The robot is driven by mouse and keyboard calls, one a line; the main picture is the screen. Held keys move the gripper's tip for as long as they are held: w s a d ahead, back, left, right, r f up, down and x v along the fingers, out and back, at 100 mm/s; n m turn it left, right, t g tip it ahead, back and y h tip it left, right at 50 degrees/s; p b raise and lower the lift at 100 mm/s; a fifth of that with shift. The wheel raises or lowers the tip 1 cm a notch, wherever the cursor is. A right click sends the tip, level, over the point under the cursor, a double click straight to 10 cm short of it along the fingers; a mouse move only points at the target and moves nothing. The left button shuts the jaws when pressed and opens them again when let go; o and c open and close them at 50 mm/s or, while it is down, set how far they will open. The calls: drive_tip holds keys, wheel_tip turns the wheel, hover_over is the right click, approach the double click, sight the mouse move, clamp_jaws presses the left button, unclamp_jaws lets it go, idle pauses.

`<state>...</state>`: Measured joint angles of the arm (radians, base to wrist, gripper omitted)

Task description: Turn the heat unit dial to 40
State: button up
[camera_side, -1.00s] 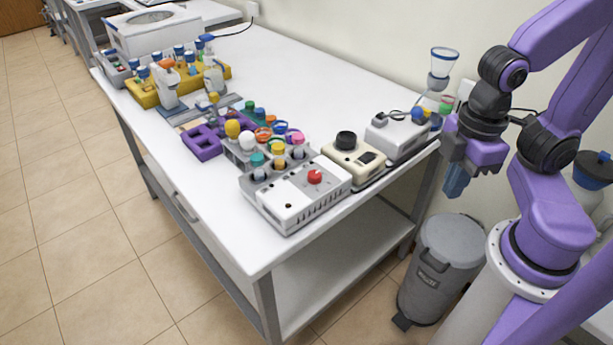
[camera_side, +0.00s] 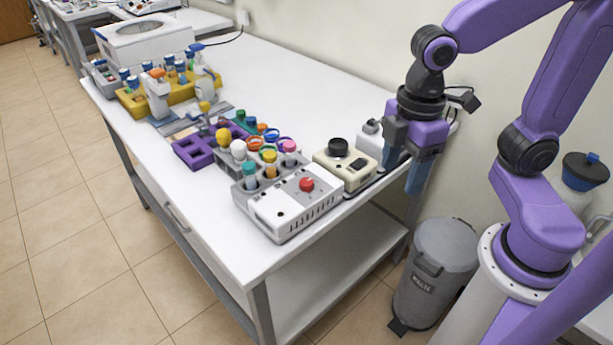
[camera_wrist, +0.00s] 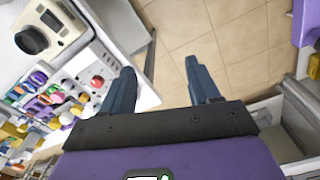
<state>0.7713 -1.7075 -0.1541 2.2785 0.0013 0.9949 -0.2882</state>
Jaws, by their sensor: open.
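A white and grey box with a red dial (camera_side: 306,184) stands at the table's near right corner. It looks like the heat unit (camera_side: 290,210), with capped tubes in its rack. The red dial also shows in the wrist view (camera_wrist: 97,81). The dial markings are too small to read. My gripper (camera_side: 402,178) is open and empty, fingers pointing down, to the right of the heat unit near the table's right edge. In the wrist view my fingers (camera_wrist: 158,67) are apart with only floor between them.
A cream unit with a black knob (camera_side: 338,147) stands just behind the heat unit. A white device (camera_side: 369,138) behind it is partly hidden by my gripper. A purple rack (camera_side: 194,152) and yellow rack (camera_side: 133,101) stand farther left. A grey bin (camera_side: 436,270) stands on the floor.

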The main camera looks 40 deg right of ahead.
drive_tip(key=w+a+r+n, duration=0.2)
drive_tip(key=w+a, duration=0.1)
drive_tip(key=w, duration=0.9)
drive_tip(key=n, duration=0.2)
approach(306, 181)
wheel_tip(306, 181, down, 8)
drive_tip(key=shift+a+f, duration=0.1)
drive_tip(key=shift+f, duration=0.15)
drive_tip(key=c, duration=1)
